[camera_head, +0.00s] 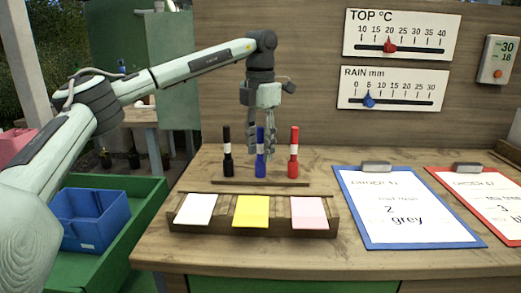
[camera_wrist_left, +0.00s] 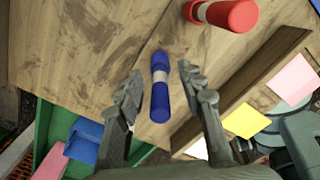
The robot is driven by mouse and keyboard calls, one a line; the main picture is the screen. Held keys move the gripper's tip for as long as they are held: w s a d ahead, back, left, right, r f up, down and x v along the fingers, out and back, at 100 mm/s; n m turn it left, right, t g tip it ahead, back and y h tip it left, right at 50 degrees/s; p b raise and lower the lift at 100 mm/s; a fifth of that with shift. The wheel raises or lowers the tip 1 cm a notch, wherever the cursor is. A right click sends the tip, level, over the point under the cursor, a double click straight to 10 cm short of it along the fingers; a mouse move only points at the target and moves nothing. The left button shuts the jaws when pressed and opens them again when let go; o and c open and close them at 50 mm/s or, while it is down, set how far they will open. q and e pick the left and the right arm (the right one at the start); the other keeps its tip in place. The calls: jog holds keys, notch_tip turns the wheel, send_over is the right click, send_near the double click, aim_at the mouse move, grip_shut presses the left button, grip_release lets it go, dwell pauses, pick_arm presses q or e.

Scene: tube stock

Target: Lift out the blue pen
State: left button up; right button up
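The blue pen (camera_head: 260,166) stands upright in a wooden holder (camera_head: 232,181), between a black pen (camera_head: 227,152) and a red pen (camera_head: 293,152). My left gripper (camera_head: 261,150) points down from above at the blue pen, and its fingers partly hide it in the head view. In the left wrist view the blue pen (camera_wrist_left: 160,92) lies between the two spread fingers of my left gripper (camera_wrist_left: 166,100), with a gap on each side. The red pen (camera_wrist_left: 228,13) shows at the top there. My right gripper is in neither view.
In front of the holder, a wooden tray (camera_head: 255,226) holds white, yellow and pink cards. A blue clipboard (camera_head: 352,225) and a red clipboard (camera_head: 500,232) lie to the right. A blue bin (camera_head: 95,220) sits in a green tray at the left. A wooden wall stands behind.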

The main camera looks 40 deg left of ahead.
pick_arm(q)
jog(key=shift+c, duration=1)
grip_shut()
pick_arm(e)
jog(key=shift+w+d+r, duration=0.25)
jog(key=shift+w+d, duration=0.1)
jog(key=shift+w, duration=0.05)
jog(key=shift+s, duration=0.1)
pick_arm(q)
jog(key=shift+r, duration=0.1)
